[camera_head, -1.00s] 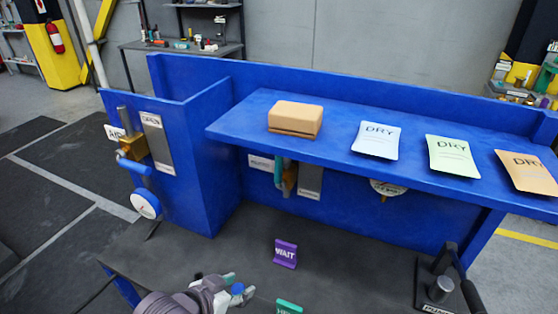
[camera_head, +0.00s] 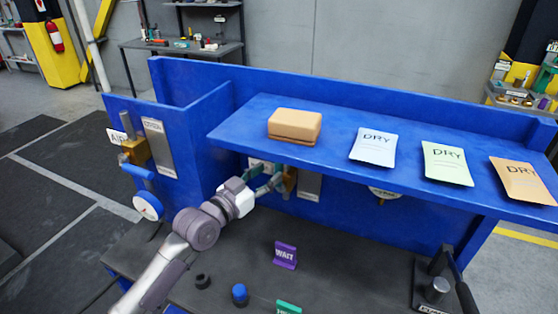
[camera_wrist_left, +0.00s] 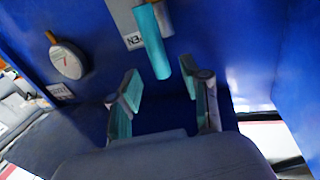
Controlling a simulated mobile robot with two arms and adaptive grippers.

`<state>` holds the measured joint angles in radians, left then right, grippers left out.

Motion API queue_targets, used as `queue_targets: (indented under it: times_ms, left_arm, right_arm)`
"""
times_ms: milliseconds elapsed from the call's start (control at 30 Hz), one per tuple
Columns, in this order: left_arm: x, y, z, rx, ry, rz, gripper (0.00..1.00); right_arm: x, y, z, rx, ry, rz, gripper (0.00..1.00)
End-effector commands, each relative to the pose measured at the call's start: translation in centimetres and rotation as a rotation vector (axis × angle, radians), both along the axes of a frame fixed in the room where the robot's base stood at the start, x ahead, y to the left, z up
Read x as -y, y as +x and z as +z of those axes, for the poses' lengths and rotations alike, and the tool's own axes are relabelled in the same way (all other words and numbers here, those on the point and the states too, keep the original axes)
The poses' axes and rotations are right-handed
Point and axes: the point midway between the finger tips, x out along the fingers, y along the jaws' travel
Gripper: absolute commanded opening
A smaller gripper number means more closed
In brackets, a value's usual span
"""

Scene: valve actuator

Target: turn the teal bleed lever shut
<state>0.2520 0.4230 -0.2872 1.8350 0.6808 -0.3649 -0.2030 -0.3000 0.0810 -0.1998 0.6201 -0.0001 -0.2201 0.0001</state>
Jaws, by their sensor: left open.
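The teal bleed lever (camera_wrist_left: 159,62) hangs on the blue panel in the left wrist view, nearly in line with the gap between my fingers. My left gripper (camera_wrist_left: 165,98) is open, with one teal-padded finger to each side and nothing between the pads. The lever's end is just ahead of the fingertips; I cannot tell whether it touches them. In the head view, my left gripper (camera_head: 272,182) reaches under the blue shelf in front of the brass valve (camera_head: 290,179), hiding most of the lever. My right gripper is not in view.
The blue shelf (camera_head: 330,161) overhangs the valve and carries a brown box (camera_head: 295,126) and several DRY packets. A round gauge (camera_wrist_left: 68,61) is on the panel. A purple WAIT sign (camera_head: 285,255) and a blue knob (camera_head: 239,294) are on the dark bench.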

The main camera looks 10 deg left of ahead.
Motion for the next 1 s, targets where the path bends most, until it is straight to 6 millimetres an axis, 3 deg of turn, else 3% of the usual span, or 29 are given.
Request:
queue_targets:
  times_ms: [100,300,700,1000]
  left_arm:
    - [1.1,2.2,0.3,-0.001,-0.002,0.000,0.47]
    - [2.1,4.3,0.1,-0.001,-0.002,0.000,0.47]
    - [2.4,4.9,-0.1,0.000,0.001,0.000,0.47]
    - [2.4,4.9,-0.1,-0.001,0.000,0.000,0.00]
  right_arm:
    - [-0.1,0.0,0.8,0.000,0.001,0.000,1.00]
    - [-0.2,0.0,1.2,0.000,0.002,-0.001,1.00]
    - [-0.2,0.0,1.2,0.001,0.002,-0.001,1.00]
    - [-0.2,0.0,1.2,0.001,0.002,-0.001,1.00]
